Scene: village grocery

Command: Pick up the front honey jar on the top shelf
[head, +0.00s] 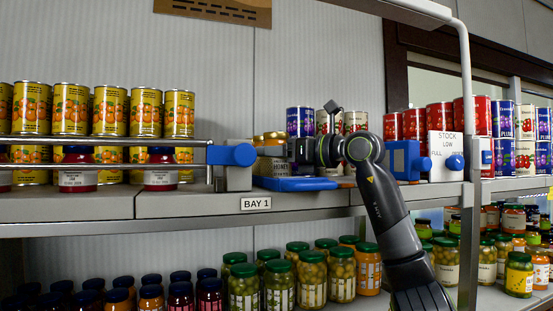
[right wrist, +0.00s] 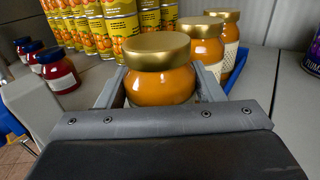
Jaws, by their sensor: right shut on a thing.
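The front honey jar (right wrist: 160,85), orange with a gold lid, stands upright between the two fingers of my right gripper (right wrist: 158,92), which is shut on it. Two more gold-lidded jars (right wrist: 205,45) stand in a row behind it, close to the right finger. In the head view the gold-lidded jars (head: 268,143) show on the top shelf, left of my right gripper (head: 290,150), which partly covers them. Whether the held jar still touches the shelf cannot be told. My left gripper is not in view.
Yellow cans (head: 110,112) and red jars (head: 77,171) stand left on the top shelf (head: 90,203), behind a rail. A blue and grey bracket (head: 236,160) is close left of the jars. Plum cans (head: 300,121) stand behind my gripper.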

